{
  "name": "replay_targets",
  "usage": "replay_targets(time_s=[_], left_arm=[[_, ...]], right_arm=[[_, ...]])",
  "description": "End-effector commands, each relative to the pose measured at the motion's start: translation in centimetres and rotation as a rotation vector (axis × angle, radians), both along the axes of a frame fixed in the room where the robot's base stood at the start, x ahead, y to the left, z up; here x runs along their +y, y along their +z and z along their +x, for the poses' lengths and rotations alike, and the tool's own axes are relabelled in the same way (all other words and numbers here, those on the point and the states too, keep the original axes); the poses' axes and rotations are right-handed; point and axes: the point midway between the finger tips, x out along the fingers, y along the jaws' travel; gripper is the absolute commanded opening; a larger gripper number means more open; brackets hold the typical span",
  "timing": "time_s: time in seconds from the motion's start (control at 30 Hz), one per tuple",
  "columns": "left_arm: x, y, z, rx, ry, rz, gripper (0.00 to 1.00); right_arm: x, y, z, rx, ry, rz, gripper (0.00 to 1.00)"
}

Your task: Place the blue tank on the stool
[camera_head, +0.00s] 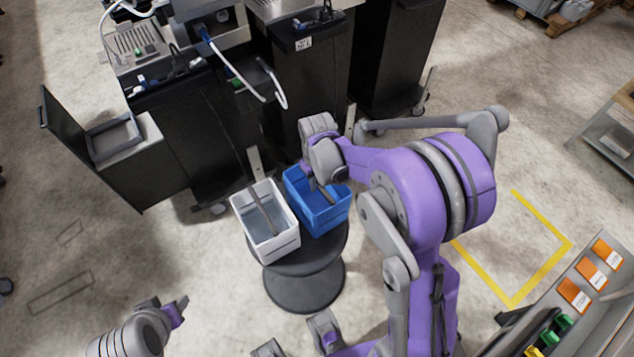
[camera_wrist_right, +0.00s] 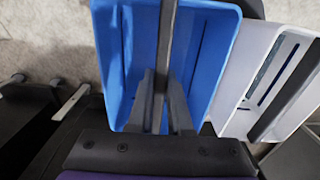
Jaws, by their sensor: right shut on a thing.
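The blue tank (camera_head: 322,219) is an open box with a grey bar handle across its top. It is over the right part of the round black stool (camera_head: 327,258); I cannot tell whether its bottom touches the stool top. My right gripper (camera_head: 322,188) is above it, shut on the handle. In the right wrist view the fingers (camera_wrist_right: 160,88) pinch the grey bar, with the blue tank (camera_wrist_right: 205,50) beneath. My left gripper (camera_head: 181,307) is at lower left, away from the tank; its finger gap is unclear.
A white tank (camera_head: 282,245) with a grey handle stands on the stool, close beside the blue one. Black dispenser cabinets (camera_head: 310,90) stand behind, one with an open door (camera_head: 88,150) at left. A shelf with orange cards (camera_head: 590,272) is at lower right.

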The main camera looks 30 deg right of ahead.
Motion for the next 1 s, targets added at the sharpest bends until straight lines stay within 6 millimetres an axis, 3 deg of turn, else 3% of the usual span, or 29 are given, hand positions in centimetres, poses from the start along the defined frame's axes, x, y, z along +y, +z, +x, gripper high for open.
replay_targets(time_s=[0.2, 0.23, 0.37, 0.77, 1.0], left_arm=[[0.0, -0.4, -0.1, 0.002, 0.000, 0.000, 0.50], [0.0, -0.3, -0.1, 0.001, 0.000, 0.000, 0.50], [0.0, -0.3, -0.1, 0.001, 0.000, 0.000, 0.50], [0.0, 0.2, 0.0, -0.001, 0.000, 0.000, 0.50], [0.0, 0.7, 0.1, -0.003, 0.000, 0.000, 0.50]], right_arm=[[0.0, -0.4, 0.0, 0.001, 0.000, 0.000, 0.00], [0.0, -0.3, 0.0, 0.000, 0.000, 0.000, 0.23], [0.0, -0.3, 0.0, 0.000, 0.000, 0.000, 0.46], [0.0, 0.4, 0.0, -0.001, 0.000, 0.000, 0.47], [0.0, 4.9, 0.0, -0.001, 0.000, 0.000, 0.47]])
